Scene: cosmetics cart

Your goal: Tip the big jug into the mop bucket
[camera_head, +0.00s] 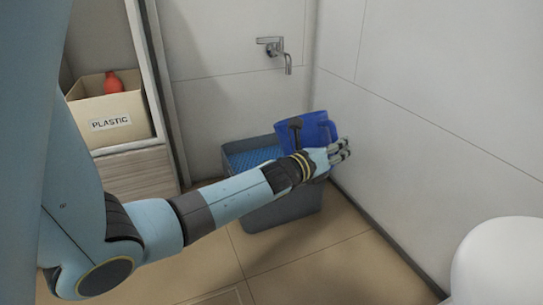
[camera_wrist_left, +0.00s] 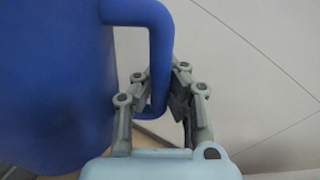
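The big blue jug (camera_head: 318,127) is held above the right part of the mop bucket, close to the wall. It looks slightly tilted; its contents cannot be seen. The mop bucket (camera_head: 290,213) is a grey tub on the floor with a blue patterned surface inside its top. My left gripper (camera_head: 343,150) is at the jug's handle side, and its forearm crosses in front of the bucket. In the left wrist view, the jug (camera_wrist_left: 55,90) fills the left, and the gripper fingers (camera_wrist_left: 165,98) close around the lower handle. My right gripper is not in view.
A wall tap (camera_head: 278,52) is above and behind the bucket. A box labelled PLASTIC (camera_head: 112,118) with a red item (camera_head: 113,82) stands on a shelf at left. The wall is close on the right. A white rounded object (camera_head: 505,265) is at lower right. Tiled floor in front is clear.

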